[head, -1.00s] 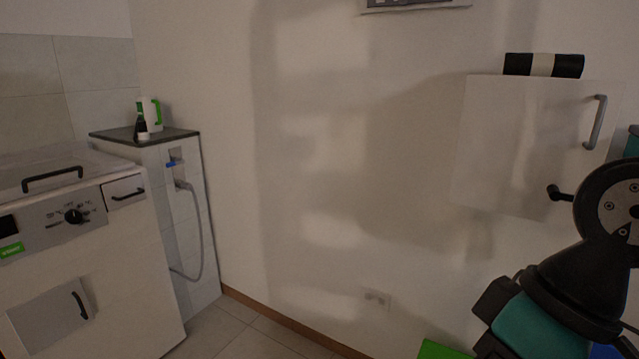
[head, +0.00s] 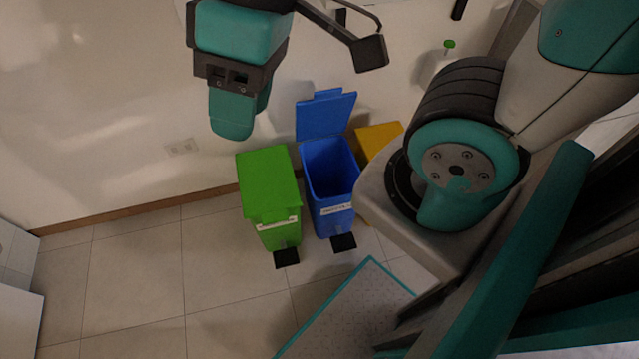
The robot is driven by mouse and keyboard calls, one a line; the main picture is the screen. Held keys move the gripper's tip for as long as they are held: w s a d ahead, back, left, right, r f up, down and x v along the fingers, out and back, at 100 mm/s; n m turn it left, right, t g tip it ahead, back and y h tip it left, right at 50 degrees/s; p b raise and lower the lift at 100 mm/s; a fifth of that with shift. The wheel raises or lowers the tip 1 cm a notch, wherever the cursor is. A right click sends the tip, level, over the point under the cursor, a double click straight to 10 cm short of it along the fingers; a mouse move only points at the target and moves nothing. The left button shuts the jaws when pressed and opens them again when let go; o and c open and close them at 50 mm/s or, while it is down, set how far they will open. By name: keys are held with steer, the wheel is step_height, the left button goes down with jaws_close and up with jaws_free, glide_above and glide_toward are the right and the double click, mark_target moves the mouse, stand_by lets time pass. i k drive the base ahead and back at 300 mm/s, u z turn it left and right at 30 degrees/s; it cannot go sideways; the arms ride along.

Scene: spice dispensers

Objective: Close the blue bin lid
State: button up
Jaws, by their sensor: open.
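The blue bin (head: 328,190) stands on the floor against the wall in the head view. Its lid (head: 326,115) is up, tilted back towards the wall, and the dark inside of the bin shows. A black pedal (head: 343,242) sticks out at its front foot. My gripper (head: 370,52) shows only in part at the top, as a black finger with a square pad. It is open, and nothing is seen in it. In the picture it is above the blue lid and apart from it. The rest of the gripper is cut off by the frame's top edge.
A green bin (head: 268,185), lid shut, stands close left of the blue bin. A yellow bin (head: 379,137) stands to its right, partly hidden by my body. The tiled floor (head: 140,265) at left is clear.

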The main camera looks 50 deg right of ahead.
mark_target(329, 113)
steer(key=z, duration=0.95)
steer(key=k, duration=1)
steer(key=u, duration=1)
